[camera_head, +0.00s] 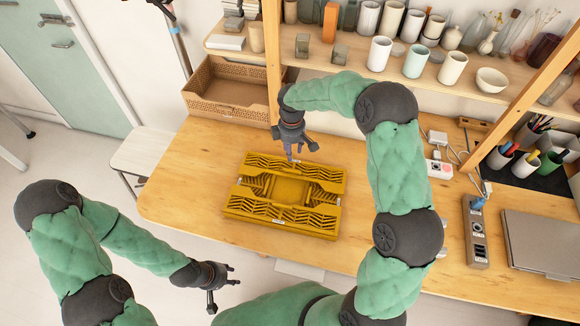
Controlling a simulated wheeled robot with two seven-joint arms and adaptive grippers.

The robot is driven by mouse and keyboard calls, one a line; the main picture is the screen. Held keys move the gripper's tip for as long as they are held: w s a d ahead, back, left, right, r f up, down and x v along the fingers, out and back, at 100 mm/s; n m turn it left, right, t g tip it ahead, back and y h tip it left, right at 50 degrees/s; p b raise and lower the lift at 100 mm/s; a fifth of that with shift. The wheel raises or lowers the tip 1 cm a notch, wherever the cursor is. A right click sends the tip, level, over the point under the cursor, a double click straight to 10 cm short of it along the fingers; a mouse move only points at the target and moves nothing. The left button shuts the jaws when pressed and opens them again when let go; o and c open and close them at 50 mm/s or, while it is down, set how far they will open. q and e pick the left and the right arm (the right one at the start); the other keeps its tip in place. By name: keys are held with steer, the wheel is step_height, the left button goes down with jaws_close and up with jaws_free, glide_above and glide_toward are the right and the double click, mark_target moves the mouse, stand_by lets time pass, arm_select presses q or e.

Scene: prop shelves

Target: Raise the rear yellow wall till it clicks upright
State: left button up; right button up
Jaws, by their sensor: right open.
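A yellow folding crate (337,200) lies low on the wooden table. Its rear yellow wall (262,162) is a latticed panel along the far side and looks folded down, not upright. The front latticed wall (272,213) also looks folded down, and the flat middle shows between them. My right gripper (294,156) is open and points down at the rear wall's far edge, near its middle; I cannot tell whether the fingertips touch it. My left gripper (234,275) appears open and empty, in front of the table's near left edge, away from the crate.
A brown cardboard box (228,92) stands behind the crate at the left. A shelf (330,62) with cups and jars runs above the table's rear, with a wooden post (272,60). A power strip (474,230) and closed laptop (540,240) lie right. The table left of the crate is clear.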

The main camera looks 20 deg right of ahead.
mark_target(291, 169)
step_height(291, 169, down, 10)
steer(key=shift+s+f+b, duration=0.1)
steer(key=shift+f+b, duration=0.1)
steer(key=shift+b, duration=0.5)
jaws_close()
